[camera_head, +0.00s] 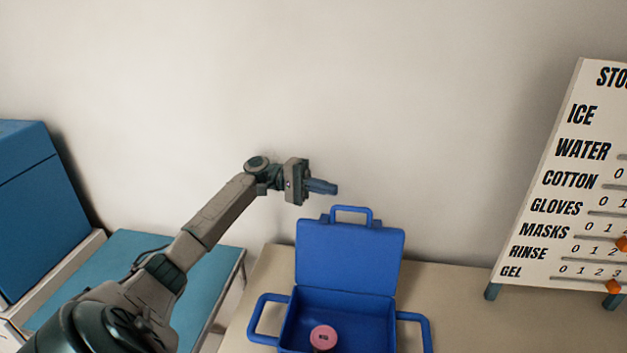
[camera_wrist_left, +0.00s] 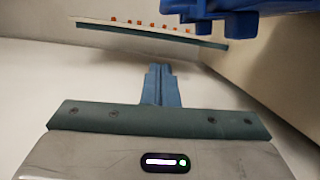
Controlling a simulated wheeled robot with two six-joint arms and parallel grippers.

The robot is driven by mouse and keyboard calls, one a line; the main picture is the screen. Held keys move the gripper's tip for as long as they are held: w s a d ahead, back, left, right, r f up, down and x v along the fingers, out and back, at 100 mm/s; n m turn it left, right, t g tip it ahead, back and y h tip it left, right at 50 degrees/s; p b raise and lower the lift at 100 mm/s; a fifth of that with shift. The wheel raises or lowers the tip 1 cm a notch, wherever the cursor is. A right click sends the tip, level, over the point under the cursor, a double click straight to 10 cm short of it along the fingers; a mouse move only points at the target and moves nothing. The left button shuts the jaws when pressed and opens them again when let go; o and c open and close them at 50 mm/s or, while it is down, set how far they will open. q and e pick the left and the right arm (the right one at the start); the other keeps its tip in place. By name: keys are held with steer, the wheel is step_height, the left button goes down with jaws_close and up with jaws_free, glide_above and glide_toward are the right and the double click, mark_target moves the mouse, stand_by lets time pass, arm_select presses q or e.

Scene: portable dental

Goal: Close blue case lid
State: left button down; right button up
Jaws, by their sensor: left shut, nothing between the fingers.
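The blue case (camera_head: 340,318) stands on the beige table with its lid (camera_head: 349,256) raised upright at the back. A handle (camera_head: 351,212) sits on the lid's top edge, and handles stick out on both sides of the case. A pink round object (camera_head: 323,338) lies inside. My left gripper (camera_head: 335,188) is shut and empty, above and slightly left of the lid's top edge, apart from it. In the left wrist view its closed fingers (camera_wrist_left: 161,86) point ahead, and part of the blue case (camera_wrist_left: 225,8) shows at the top. My right gripper is not in view.
A stock board (camera_head: 570,190) with orange sliders stands on the table (camera_head: 460,310) at the right; it also shows in the left wrist view (camera_wrist_left: 150,32). A large blue box (camera_head: 28,210) and a teal-topped surface (camera_head: 110,265) are at the left. A plain wall is behind.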

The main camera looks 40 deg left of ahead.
arm_select(q)
steer(key=s+d+p, duration=0.2)
steer(key=d+p, duration=0.2)
steer(key=d, duration=0.2)
steer(key=shift+r, duration=0.15)
steer(key=shift+s+d, duration=0.15)
steer(key=shift+d, duration=0.05)
